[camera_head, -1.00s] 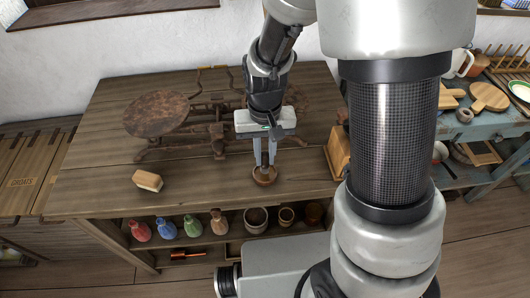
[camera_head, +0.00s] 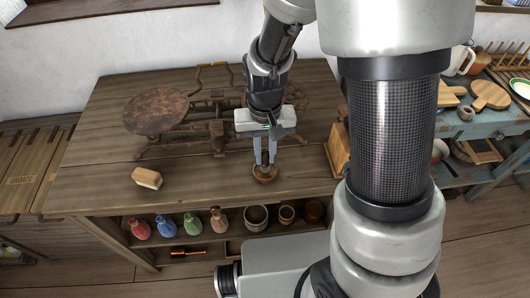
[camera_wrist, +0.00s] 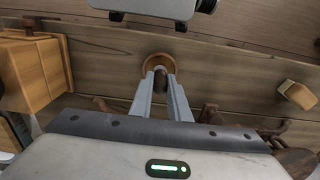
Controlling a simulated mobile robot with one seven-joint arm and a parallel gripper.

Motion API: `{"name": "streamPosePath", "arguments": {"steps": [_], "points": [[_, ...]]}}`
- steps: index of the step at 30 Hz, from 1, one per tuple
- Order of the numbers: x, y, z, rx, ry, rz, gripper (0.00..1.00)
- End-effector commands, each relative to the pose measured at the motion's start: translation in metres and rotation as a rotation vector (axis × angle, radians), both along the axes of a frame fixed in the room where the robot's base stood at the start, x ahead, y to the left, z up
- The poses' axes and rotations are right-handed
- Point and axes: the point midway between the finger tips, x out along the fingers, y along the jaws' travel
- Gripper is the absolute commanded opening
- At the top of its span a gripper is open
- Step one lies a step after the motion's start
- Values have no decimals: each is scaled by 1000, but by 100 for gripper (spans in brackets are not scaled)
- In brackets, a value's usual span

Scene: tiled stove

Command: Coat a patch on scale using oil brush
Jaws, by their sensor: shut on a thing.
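A rusty balance scale (camera_head: 217,131) stands at the back of the wooden table. Its round left pan (camera_head: 155,111) is in plain view; its right side is partly hidden behind my arm. My gripper (camera_head: 264,165) points down in front of the scale, near the table's front edge. Its fingers are shut on a small dark upright piece, seemingly the oil brush's handle (camera_wrist: 161,71). A small round brown dish (camera_wrist: 151,57) surrounds the fingertips in the wrist view. The brush's bristles are hidden, and I cannot tell whether they touch the dish.
A light wooden block (camera_head: 147,179) lies on the table at left. A wooden box (camera_head: 338,150) stands at the right edge. The shelf below holds coloured bottles (camera_head: 166,227) and pots (camera_head: 256,217). A blue side table (camera_head: 480,128) stands at right. The table's front left is mostly clear.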

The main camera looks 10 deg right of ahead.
Motion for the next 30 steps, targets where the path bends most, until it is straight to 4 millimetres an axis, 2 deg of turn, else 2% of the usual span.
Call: {"name": "streamPosePath", "arguments": {"steps": [30], "points": [[0,0,-9,0,0,0,0]]}}
